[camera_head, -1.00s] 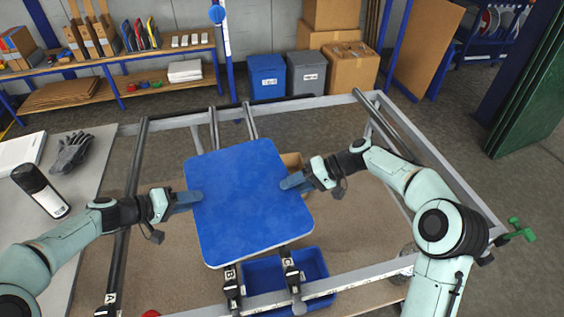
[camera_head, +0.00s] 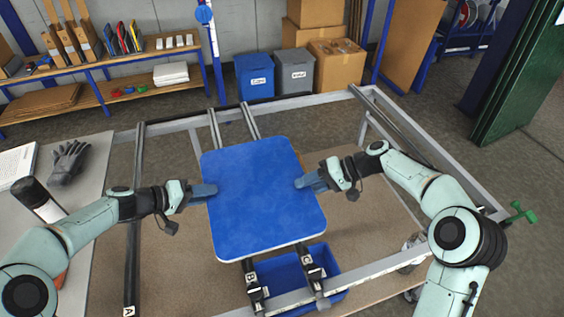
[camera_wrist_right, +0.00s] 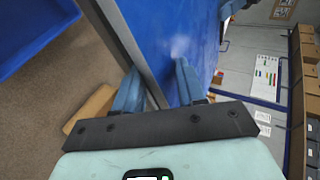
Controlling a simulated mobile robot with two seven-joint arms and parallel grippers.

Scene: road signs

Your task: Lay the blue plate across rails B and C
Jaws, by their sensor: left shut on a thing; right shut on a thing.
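The blue plate (camera_head: 263,205), square with rounded corners, is held roughly level over rail B (camera_head: 248,270) and rail C (camera_head: 308,265). Both rails show beyond its far edge and at its near edge; the plate hides their middles. I cannot tell whether the plate touches them. My left gripper (camera_head: 207,190) is shut on its left edge. My right gripper (camera_head: 308,182) is shut on its right edge. In the right wrist view, the plate (camera_wrist_right: 165,25) passes between the fingers of that gripper (camera_wrist_right: 158,88).
Rail A (camera_head: 131,245) runs to the left, apart from the plate. A blue bin (camera_head: 325,262) sits below the near end of rail C. The grey frame (camera_head: 415,142) surrounds the rails. A side table with a black glove (camera_head: 68,163) and a bottle (camera_head: 37,198) stands left.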

